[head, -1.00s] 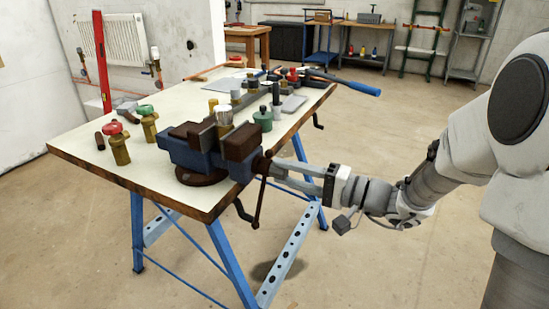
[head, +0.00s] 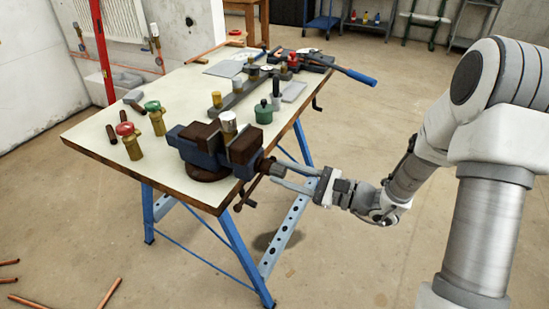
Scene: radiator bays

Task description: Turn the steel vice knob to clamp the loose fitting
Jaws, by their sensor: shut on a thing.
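The blue vice (head: 207,160) with brown jaws is mounted at the near right corner of the workbench. A brass fitting with a pale silvery top (head: 228,126) stands upright between the jaws; I cannot tell whether both jaws touch it. The vice knob (head: 266,166) is at the right end of the screw, partly hidden by my fingers. A dark bar (head: 246,196) slants down and left from there. My gripper (head: 277,174) reaches in from the right, its two long fingers shut on the knob.
The pale bench top (head: 190,88) holds a red-handled valve (head: 131,141), a green-handled valve (head: 155,117), a green pot (head: 263,112) and a blue-handled tool (head: 345,70). Copper pipes (head: 110,293) lie on the floor at left. Floor right of the bench is free.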

